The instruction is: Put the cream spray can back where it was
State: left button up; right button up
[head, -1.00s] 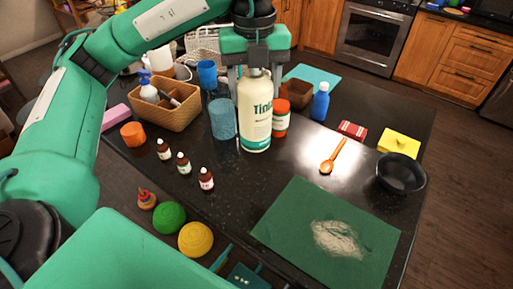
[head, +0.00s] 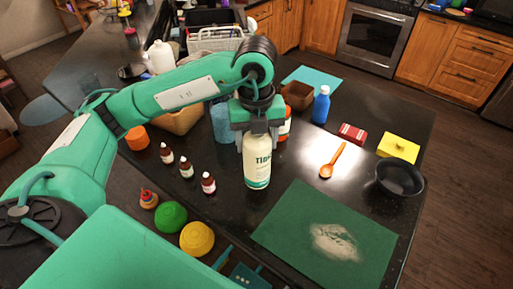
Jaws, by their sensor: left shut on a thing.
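The cream spray can (head: 257,165) is upright, with a green band at its base and lettering on its front. My left gripper (head: 257,138) points down and is shut on its top. The can is over the black countertop, right of the small brown bottles; I cannot tell whether its base touches the surface. Behind it, an orange-red jar (head: 285,124) and a blue textured cup (head: 220,122) are partly hidden by the gripper. My right gripper is not in view.
Small brown bottles (head: 208,184) stand left of the can. A green mat (head: 290,225) with a pale patch lies in front. An orange spoon (head: 333,160), black bowl (head: 400,179) and blue bottle (head: 321,104) are to the right. A wicker basket (head: 183,120) is behind my arm.

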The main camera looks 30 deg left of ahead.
pick_arm(q)
notch_tip(320, 180, down, 4)
jog(key=shift+r+p, duration=0.2)
jog(key=shift+p, duration=0.4)
jog(key=shift+f, duration=0.15)
jog(key=shift+f, duration=0.1)
jog(key=shift+f+b, duration=0.1)
jog(key=shift+b, duration=0.2)
jog(key=o, duration=1.7)
jog(key=shift+o, duration=0.2)
